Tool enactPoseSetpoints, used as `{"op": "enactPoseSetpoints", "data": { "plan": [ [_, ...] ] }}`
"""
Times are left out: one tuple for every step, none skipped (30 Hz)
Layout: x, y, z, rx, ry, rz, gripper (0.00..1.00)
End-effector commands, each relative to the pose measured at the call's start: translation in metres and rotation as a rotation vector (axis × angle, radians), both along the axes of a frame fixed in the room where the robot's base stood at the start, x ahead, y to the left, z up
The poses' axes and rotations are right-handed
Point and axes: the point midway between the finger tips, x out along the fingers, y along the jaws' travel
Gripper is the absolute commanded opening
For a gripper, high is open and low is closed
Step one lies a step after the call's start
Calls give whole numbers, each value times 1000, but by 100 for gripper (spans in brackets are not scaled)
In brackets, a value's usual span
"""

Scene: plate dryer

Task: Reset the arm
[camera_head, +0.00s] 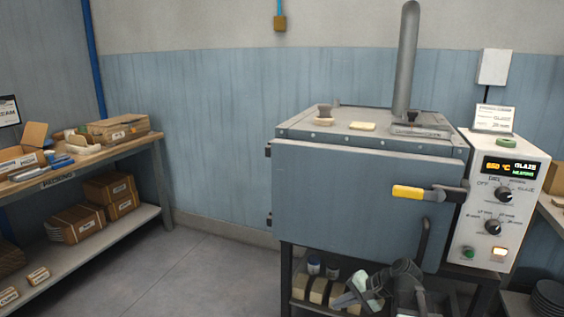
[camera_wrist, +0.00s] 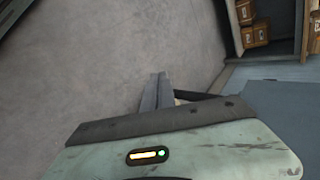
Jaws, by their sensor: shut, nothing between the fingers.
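My gripper (camera_wrist: 158,80) shows in the wrist view with its two grey fingers together and nothing between them, over bare floor. Its pale green body shows at the bottom of that view, with a small lit indicator. In the head view my folded arm and the green wrist part (camera_head: 362,288) are low, in front of the kiln's stand; the fingertips are hard to make out there. The blue-grey kiln (camera_head: 350,200) stands behind and above the arm with its door closed. The door's yellow handle (camera_head: 408,192) is above the arm.
A control box (camera_head: 497,205) with a lit display is right of the kiln. Blocks and jars sit on the shelf under the kiln. A wooden workbench (camera_head: 110,155) with boxes stands at left. The floor (camera_head: 200,270) between them is clear. Boxes (camera_wrist: 254,33) also show top right in the wrist view.

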Motion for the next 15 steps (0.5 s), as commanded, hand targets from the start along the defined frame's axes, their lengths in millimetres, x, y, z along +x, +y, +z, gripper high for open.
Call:
{"op": "enactPoseSetpoints", "data": {
  "plan": [
    [-10, 28, -9, -59, 10, 76, 0],
    [-16, 40, -15, -98, 15, 117, 0],
    [-23, 53, -22, -149, 22, 172, 0],
    [-29, 62, -27, -190, 26, 213, 0],
    [-35, 69, -32, -232, 29, 253, 0],
    [-44, 77, -38, -292, 33, 308, 0],
    [-51, 81, -43, -343, 36, 351, 0],
    [-58, 83, -48, -398, 40, 394, 0],
    [-66, 79, -53, -468, 46, 443, 0],
    [-70, 71, -57, -518, 52, 471, 0],
    [-74, 60, -59, -570, 61, 494, 0],
    [-80, 43, -62, -636, 76, 522, 0],
    [-84, 30, -63, -686, 87, 546, 0],
    [-87, 18, -63, -733, 98, 577, 0],
    [-88, 13, -60, -765, 96, 642, 0]
  ]
}}
